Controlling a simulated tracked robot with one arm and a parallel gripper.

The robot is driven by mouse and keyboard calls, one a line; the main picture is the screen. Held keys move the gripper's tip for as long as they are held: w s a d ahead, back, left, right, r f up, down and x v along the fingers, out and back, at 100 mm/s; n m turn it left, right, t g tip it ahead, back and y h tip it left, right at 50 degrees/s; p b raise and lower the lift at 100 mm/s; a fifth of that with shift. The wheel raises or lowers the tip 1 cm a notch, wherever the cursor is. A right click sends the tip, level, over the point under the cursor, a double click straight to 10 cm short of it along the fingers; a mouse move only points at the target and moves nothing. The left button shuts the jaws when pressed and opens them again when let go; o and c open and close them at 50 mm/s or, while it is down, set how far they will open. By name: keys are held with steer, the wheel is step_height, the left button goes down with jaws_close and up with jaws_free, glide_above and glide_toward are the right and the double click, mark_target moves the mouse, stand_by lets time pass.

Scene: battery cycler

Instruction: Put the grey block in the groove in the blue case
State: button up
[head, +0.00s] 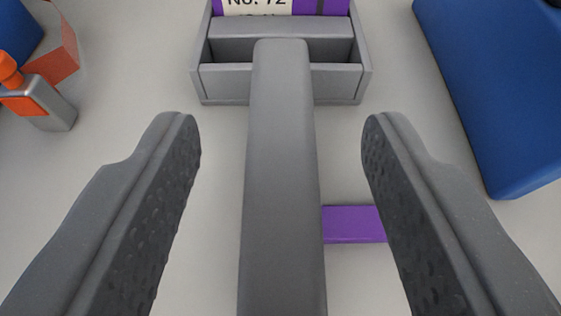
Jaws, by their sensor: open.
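My gripper (281,135) is open, with one dark-padded finger at each side of the view. A long grey bar (282,170) with a rounded far end runs up the middle between the fingers, apart from both. I cannot tell whether it is the grey block or part of my gripper. A large blue body (487,85) at the upper right may be the blue case; it is cut off by the frame and no groove shows on it. No other piece is clearly the grey block.
A grey open tray (222,90) stands at the top, with a purple-and-white labelled item (307,6) behind its grey crosspiece. A purple piece (352,224) lies partly hidden by the right finger. Orange-and-grey parts (42,98) and a blue item (17,30) are at left.

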steer(key=shift+p+v, duration=0.3)
steer(key=shift+v, duration=2.1)
steer(key=shift+r, duration=0.1)
